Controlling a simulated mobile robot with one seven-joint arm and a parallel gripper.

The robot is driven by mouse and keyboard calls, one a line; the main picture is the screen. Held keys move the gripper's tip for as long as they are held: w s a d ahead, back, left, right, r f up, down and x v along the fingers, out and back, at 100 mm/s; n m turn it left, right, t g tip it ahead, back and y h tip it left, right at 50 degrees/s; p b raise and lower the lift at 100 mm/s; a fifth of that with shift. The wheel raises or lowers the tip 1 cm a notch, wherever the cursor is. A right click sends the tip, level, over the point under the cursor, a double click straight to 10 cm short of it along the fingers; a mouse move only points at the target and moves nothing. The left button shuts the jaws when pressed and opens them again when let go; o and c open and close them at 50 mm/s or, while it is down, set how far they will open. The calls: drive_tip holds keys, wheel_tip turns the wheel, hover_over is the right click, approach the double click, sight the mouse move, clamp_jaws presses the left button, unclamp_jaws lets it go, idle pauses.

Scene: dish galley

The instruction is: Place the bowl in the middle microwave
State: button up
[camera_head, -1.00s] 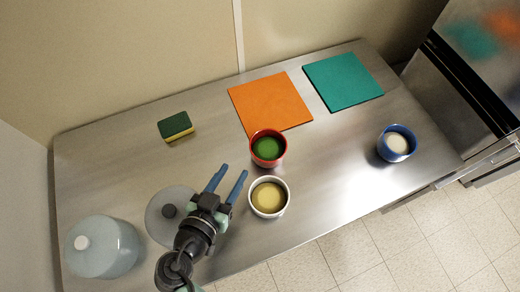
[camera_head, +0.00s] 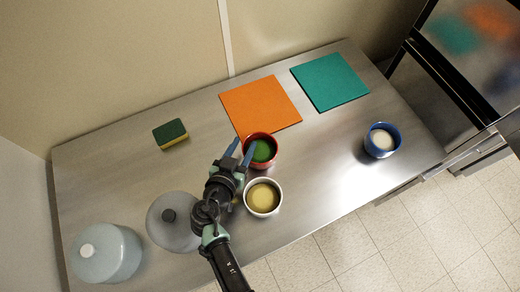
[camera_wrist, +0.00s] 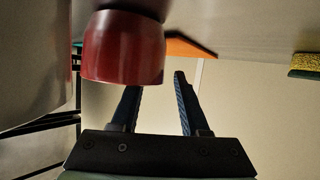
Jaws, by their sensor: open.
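Three bowls stand on the steel table: a red bowl (camera_head: 274,158) with green contents, a white bowl (camera_head: 277,209) with yellow contents, and a blue bowl (camera_head: 396,150) with pale contents at the right. My gripper (camera_head: 240,150) is open and empty, its blue fingertips just left of the red bowl. In the wrist view the red bowl (camera_wrist: 122,50) is large, ahead of the left finger of my gripper (camera_wrist: 158,90) and not between the fingers. Whether a finger touches it I cannot tell. No microwave is in view.
An orange board (camera_head: 262,104) and a teal board (camera_head: 330,80) lie at the back. A sponge (camera_head: 170,134) is at the left. A grey lid (camera_head: 168,235) and a translucent lidded container (camera_head: 110,258) stand front left. The table (camera_head: 325,160) is clear between the red and blue bowls.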

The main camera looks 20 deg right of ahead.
drive_tip(key=shift+w+d+f, duration=0.1)
drive_tip(key=shift+w+d, duration=0.05)
clamp_jaws()
drive_tip(key=shift+f, duration=0.15)
idle(1.2)
